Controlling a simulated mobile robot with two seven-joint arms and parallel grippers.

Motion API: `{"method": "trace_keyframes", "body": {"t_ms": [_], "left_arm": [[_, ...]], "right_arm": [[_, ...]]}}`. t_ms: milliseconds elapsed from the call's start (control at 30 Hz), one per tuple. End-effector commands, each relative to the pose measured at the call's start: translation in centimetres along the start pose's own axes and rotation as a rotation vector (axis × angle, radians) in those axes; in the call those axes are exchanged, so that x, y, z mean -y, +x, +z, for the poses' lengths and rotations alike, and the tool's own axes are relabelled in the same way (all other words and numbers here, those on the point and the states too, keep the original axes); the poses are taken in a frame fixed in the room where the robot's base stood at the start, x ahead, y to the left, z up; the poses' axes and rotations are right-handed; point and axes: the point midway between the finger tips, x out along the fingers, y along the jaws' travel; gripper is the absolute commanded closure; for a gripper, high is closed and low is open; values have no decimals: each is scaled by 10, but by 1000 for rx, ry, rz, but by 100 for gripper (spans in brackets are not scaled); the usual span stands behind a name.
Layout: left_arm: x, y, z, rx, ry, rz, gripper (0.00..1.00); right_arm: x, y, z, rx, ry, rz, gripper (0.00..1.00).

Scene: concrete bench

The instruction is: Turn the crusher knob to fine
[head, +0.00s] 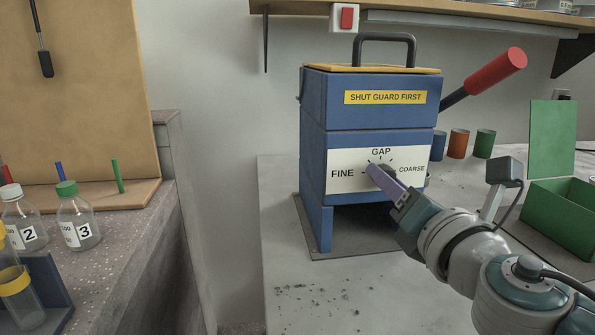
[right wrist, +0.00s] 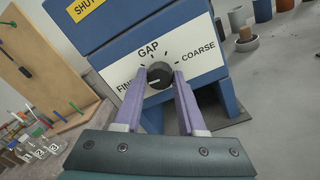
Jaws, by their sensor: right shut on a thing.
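The blue crusher (head: 315,160) stands on the bench, with a white panel (head: 345,183) marked GAP, FINE on the left and COARSE on the right. My right gripper (head: 374,170) reaches in from the right, and its purple fingers cover much of the knob in the head view. In the right wrist view the dark round knob (right wrist: 157,90) sits between the two fingers of my right gripper (right wrist: 163,77), which are shut on it. A small pale mark shows on the knob's face, towards its left side; its exact setting is hard to tell. My left gripper is not in view.
A red-handled lever (head: 497,68) sticks out at the crusher's upper right. The yellow top with its black handle (head: 384,38) lies down on the crusher. Small coloured cylinders (head: 459,143) and a green box (head: 560,215) are to the right. Labelled bottles (head: 78,225) stand on the left counter.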

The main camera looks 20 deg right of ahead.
Motion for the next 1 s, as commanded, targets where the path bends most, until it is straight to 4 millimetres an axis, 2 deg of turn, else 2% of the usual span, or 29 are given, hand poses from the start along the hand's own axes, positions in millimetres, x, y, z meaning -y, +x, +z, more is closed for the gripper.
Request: {"method": "trace_keyframes", "body": {"t_ms": [300, 800, 833, 1000], "left_arm": [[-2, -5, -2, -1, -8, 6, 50], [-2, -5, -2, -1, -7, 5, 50], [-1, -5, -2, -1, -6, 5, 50], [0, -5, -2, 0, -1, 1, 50]], "right_arm": [[0, 0, 0, -5, -108, -1, 100], [1, 0, -1, -6, -127, -1, 100], [1, 0, -1, -6, -127, -1, 60], [1, 0, -1, -5, -125, -1, 40]]}}
